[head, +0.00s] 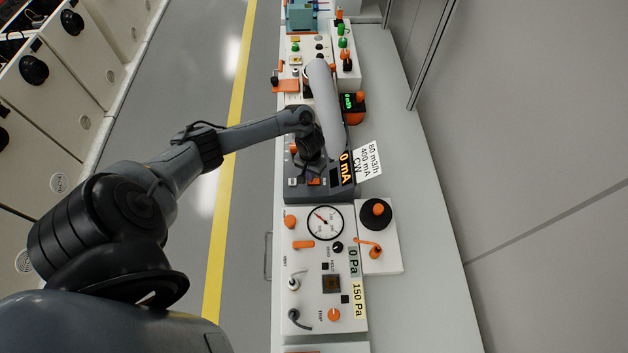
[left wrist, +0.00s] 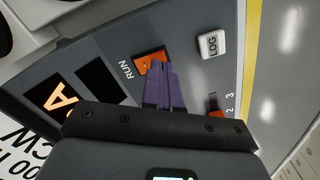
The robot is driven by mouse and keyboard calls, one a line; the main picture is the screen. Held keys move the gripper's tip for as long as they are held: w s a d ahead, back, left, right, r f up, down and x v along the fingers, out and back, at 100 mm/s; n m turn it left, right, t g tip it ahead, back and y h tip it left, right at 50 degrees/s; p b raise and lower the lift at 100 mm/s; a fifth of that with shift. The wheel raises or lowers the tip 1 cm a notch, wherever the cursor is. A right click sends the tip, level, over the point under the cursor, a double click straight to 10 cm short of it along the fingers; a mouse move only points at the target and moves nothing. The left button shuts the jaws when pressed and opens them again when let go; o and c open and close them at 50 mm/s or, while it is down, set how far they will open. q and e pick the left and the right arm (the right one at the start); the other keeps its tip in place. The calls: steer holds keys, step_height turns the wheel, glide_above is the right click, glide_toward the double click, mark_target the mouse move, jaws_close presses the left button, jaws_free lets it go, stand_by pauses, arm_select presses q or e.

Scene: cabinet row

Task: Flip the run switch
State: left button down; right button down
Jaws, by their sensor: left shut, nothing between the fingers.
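The run switch (left wrist: 147,61) is an orange rocker with the word RUN beside it, set in the dark grey panel of the 0 mA unit (head: 345,190). In the head view the orange switch (head: 314,182) shows just below my left gripper (head: 311,172). In the left wrist view the purple fingers of my left gripper (left wrist: 160,68) are shut and empty. Their tips overlap the switch's near edge and hide part of it. I cannot tell whether they touch it. My right gripper is not in view.
A white LOG button (left wrist: 212,43) and a selector marked 1, 2, 3 (left wrist: 215,111) share the panel. The panel with the round gauge (head: 325,223) lies nearer. The bench right of the units (head: 425,220) is clear.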

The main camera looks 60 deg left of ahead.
arm_select(q)
steer(key=shift+f+b, duration=0.35)
steer(key=shift+f, duration=0.45)
steer(key=shift+r, duration=0.1)
steer(key=shift+r+p, duration=0.9)
steer(key=shift+p, duration=0.3)
step_height(320, 180, up, 5)
steer(key=p, duration=0.6)
steer(key=shift+p, duration=0.35)
steer(key=shift+d, duration=0.1)
